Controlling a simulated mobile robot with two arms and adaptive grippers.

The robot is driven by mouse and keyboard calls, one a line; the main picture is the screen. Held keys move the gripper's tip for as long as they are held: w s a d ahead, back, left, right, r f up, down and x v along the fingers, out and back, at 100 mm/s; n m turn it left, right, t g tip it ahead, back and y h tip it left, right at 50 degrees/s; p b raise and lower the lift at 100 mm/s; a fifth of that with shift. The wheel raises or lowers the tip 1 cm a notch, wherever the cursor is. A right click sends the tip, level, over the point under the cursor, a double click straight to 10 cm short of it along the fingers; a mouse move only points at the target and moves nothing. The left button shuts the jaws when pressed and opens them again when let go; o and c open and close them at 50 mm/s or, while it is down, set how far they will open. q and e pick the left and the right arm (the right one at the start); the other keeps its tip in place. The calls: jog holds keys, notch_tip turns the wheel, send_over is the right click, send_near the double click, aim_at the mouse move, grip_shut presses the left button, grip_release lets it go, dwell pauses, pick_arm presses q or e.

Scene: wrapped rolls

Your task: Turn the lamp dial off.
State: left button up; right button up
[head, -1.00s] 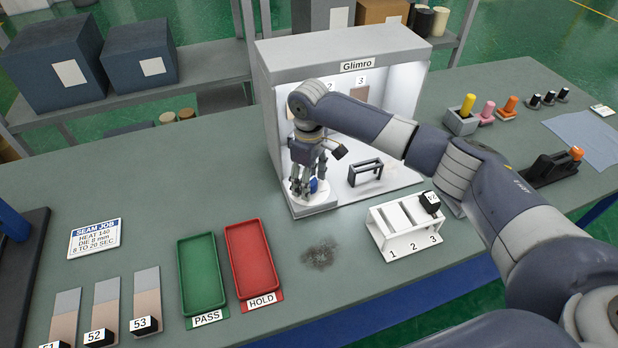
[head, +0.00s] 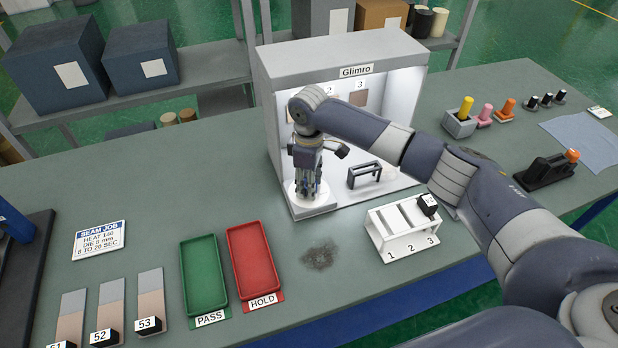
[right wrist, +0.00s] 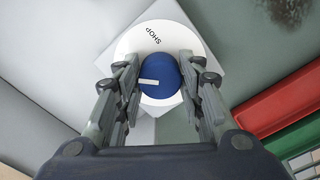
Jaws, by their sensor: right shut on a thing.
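The lamp dial is a round blue knob with a white pointer bar, seen in the right wrist view (right wrist: 160,88). It sits on a white round plate (right wrist: 157,38) with the word SHOP. The pointer lies toward the left of that picture, not toward the word. My right gripper (head: 306,192) points down at the front left corner of the Glimro light booth (head: 345,55). Its fingers, also in the right wrist view (right wrist: 159,82), are shut on the knob from both sides. In the head view they hide the knob. The booth's inside is brightly lit. My left gripper is out of view.
A small dark stand (head: 364,175) is inside the booth, right of the gripper. A white numbered rack (head: 403,246) stands in front. A red HOLD tray (head: 281,297) and a green PASS tray (head: 224,314) lie to the left. Bare table surrounds a dark smudge (head: 320,256).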

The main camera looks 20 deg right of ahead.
jog(key=n+p, duration=0.2)
jog(key=n, duration=0.2)
jog(key=shift+r+n, duration=0.1)
jog(key=shift+n, duration=0.2)
jog(key=n+p, duration=0.1)
jog(key=n, duration=0.3)
jog(key=shift+n, duration=0.3)
jog(key=o, duration=1.1)
jog(key=shift+c, duration=0.2)
jog(key=shift+r, duration=0.15)
notch_tip(320, 180, up, 12)
jog(key=shift+f, duration=0.25)
